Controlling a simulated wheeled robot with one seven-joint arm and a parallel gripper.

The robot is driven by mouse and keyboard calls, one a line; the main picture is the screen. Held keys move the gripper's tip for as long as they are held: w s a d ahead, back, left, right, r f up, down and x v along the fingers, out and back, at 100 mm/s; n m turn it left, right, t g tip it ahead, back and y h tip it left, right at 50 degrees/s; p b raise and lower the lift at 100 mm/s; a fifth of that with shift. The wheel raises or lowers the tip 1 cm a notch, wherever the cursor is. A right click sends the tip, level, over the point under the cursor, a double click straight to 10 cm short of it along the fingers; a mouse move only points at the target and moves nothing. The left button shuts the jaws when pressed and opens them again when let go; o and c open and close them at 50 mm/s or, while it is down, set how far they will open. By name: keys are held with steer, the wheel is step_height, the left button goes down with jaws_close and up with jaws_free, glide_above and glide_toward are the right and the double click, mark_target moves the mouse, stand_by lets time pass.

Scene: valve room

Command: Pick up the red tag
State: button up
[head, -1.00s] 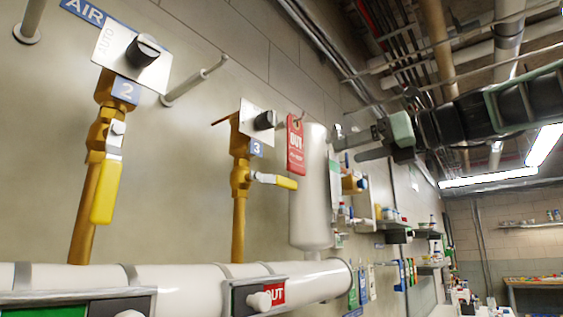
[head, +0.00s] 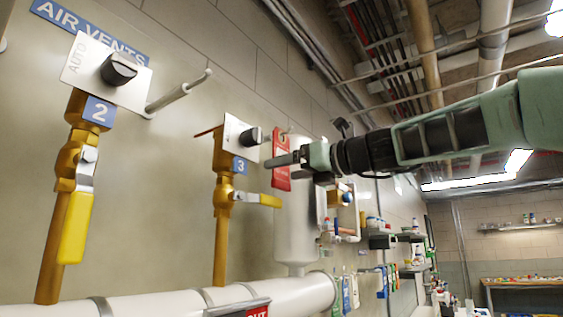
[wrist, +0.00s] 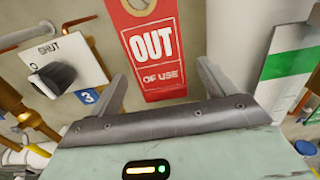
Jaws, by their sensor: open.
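The red tag (head: 282,165) hangs by the wall beside valve 3 in the head view, partly covered by my gripper. In the wrist view the red tag (wrist: 152,45) reads "OUT OF USE" and has a hole with a metal ring at its top. My gripper (head: 285,160) is open, its fingers pointing left at the tag. In the wrist view my gripper's fingertips (wrist: 160,80) stand apart on either side of the tag's lower end, with a gap at each side. Whether the tag lies between the fingers in depth I cannot tell.
Valve 3 with its yellow handle (head: 268,200) and black knob (head: 250,136) is close left of the tag. A white cylinder (head: 297,225) stands right behind it. A hook peg (head: 180,92) sticks out near valve 2. A white pipe (head: 180,305) runs below.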

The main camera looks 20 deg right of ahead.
mark_target(282, 169)
steer(key=p+x, duration=0.1)
steer(key=x, duration=0.3)
steer(key=shift+w, duration=0.1)
steer(key=c, duration=1.1)
steer(key=shift+o, duration=0.2)
steer(key=shift+r+p, duration=0.15)
steer(key=shift+p, duration=0.15)
steer(key=shift+r+p, duration=0.65)
steer(key=shift+p, duration=0.15)
steer(key=shift+r, duration=0.1)
